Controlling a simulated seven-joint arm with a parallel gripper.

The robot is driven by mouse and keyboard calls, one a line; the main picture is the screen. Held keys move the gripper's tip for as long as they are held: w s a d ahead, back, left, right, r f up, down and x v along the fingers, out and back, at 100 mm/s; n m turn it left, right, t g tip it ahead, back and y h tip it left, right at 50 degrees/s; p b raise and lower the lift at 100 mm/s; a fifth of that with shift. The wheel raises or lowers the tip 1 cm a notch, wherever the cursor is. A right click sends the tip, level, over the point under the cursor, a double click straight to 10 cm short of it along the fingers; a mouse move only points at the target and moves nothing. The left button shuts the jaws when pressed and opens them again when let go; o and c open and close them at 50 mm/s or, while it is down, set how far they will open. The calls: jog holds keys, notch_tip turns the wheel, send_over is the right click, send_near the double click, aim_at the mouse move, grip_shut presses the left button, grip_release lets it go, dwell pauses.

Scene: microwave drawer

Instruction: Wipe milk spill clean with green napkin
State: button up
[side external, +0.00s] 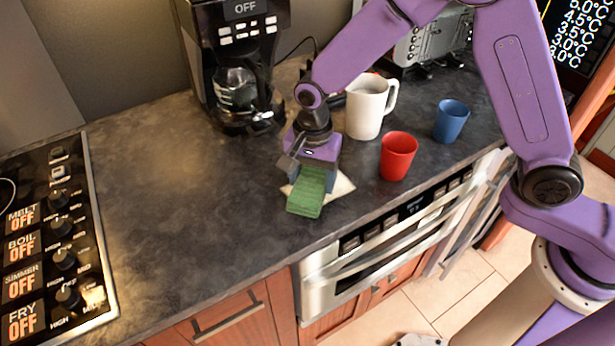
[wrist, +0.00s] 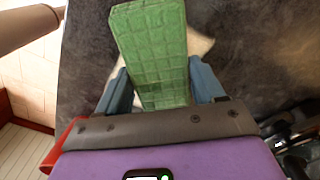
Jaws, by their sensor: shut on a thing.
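The green napkin (side external: 307,192) is a thick, folded-looking block with a grid texture. My gripper (side external: 317,178) is shut on it, low over the counter. In the wrist view the napkin (wrist: 155,45) sticks out between the two blue-grey fingers of my gripper (wrist: 160,88). The milk spill (side external: 342,184) is a pale cream patch on the dark counter, partly hidden under the napkin and gripper. It also shows to the right of the napkin in the wrist view (wrist: 200,45). I cannot tell whether the napkin touches the counter.
A red cup (side external: 397,157) stands close to the right of my gripper, with a white pitcher (side external: 367,106) behind and a blue cup (side external: 451,121) farther right. A coffee maker (side external: 238,70) stands at the back. The counter (side external: 180,220) is clear toward the stove (side external: 55,240).

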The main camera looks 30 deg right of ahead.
aim_at(348, 172)
jog(key=shift+d, duration=2.4)
jog(key=shift+d, duration=0.15)
jog(key=shift+d, duration=2.05)
jog(key=shift+a, duration=0.1)
jog(key=shift+s+a+f, duration=0.1)
jog(key=shift+a, duration=4.8)
jog(key=shift+a, duration=2.25)
jog(key=shift+w+d, duration=0.2)
jog(key=shift+d, duration=3.7)
